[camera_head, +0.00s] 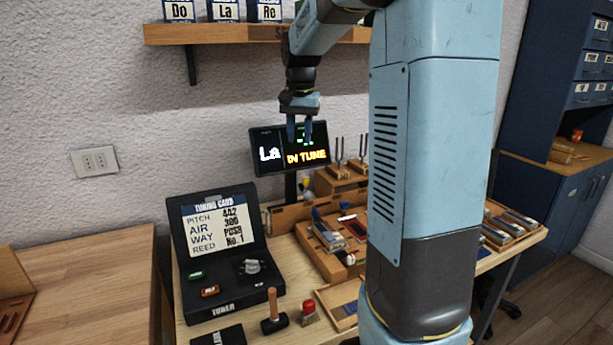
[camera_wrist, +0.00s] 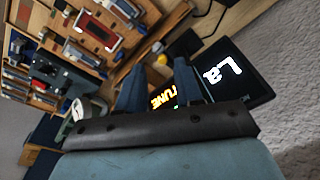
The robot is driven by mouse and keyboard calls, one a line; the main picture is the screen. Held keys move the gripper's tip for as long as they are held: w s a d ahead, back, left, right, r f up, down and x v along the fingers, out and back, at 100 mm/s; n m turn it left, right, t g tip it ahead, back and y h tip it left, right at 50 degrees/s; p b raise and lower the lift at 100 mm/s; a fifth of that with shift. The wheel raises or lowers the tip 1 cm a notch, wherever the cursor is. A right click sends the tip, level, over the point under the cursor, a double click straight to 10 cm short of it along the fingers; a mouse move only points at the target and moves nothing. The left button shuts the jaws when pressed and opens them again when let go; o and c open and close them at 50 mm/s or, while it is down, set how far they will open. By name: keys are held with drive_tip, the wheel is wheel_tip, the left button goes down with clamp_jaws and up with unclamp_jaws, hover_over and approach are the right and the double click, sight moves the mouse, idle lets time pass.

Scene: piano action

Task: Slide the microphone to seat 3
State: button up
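My gripper (camera_head: 299,130) hangs with its fingers down in front of the lit display, high above the bench. Its two fingers stand apart with nothing between them, as the wrist view (camera_wrist: 160,88) also shows. A small pale rounded piece (camera_head: 350,259) sits at the front right of the wooden work block (camera_head: 312,246); I cannot tell whether it is the microphone. My arm hides part of the bench to its right. No mark reading seat 3 is legible in either view.
The lit display (camera_head: 265,154) reads "La" and "TUNE". An open black tuner case (camera_head: 223,225) stands at the bench's left. A mallet (camera_head: 273,312) and a red-topped piece (camera_head: 308,310) stand at the front. Tuning forks (camera_head: 339,155) stand behind the block. A shelf (camera_head: 240,34) runs above.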

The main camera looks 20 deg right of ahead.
drive_tip(key=m+g, duration=0.1)
drive_tip(key=m, duration=0.1)
approach(305, 179)
wheel_tip(305, 179, down, 9)
drive_tip(key=shift+w+d+r, duration=0.1)
drive_tip(key=shift+w+d, duration=0.05)
drive_tip(key=shift+d, duration=0.05)
idle(0.3)
drive_tip(key=shift+c, duration=0.2)
clamp_jaws()
